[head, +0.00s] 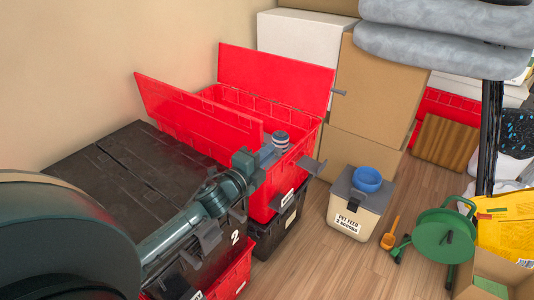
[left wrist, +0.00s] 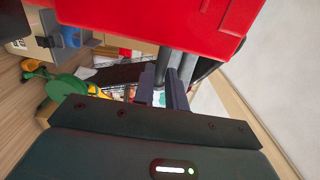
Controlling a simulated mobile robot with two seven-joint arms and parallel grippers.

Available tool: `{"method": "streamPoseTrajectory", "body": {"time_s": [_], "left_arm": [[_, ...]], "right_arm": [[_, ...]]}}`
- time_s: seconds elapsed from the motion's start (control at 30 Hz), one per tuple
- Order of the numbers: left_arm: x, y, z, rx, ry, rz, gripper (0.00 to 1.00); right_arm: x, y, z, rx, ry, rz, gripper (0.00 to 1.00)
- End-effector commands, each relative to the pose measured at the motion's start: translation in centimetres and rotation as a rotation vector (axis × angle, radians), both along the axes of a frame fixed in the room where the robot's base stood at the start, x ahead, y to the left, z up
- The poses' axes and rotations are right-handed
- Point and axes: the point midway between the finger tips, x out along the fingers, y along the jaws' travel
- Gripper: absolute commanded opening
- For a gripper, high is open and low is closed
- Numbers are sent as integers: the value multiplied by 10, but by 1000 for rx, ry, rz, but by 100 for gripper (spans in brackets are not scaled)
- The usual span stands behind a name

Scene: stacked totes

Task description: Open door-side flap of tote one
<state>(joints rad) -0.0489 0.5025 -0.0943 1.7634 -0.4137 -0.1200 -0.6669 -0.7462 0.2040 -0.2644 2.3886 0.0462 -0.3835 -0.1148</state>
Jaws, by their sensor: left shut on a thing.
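The red tote (head: 285,200), which I take as tote one, stands on a black tote. Its far flap (head: 275,80) stands raised at the back right. Its near-left flap (head: 190,108) is also raised and leans outward to the left. My left gripper (head: 268,153) is at the right end of this near flap and shut on its edge. The fingertips are partly hidden in the head view. In the left wrist view the red flap (left wrist: 150,20) fills the top, with the dark fingers (left wrist: 163,85) reaching up to it. My right gripper is not in view.
A black-lidded tote (head: 110,165), labelled 2, stands left of the red tote. Cardboard boxes (head: 375,85) stand behind it.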

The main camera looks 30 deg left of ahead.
Motion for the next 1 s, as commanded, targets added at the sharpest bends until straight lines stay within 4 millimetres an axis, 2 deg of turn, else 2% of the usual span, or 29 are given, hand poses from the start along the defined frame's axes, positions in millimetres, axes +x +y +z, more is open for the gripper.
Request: {"method": "streamPoseTrajectory", "body": {"time_s": [0.03,0.37,0.4,0.63,1.0], "left_arm": [[-3,0,-13,-1,27,5,0],[-3,-1,-14,-3,29,4,0],[-3,-1,-14,-3,29,4,16],[-2,-1,-13,-3,25,3,35],[-2,-1,-8,-2,15,2,35]], "right_arm": [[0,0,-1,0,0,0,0],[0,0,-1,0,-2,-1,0],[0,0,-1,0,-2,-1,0],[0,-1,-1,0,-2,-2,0],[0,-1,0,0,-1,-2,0]]}}
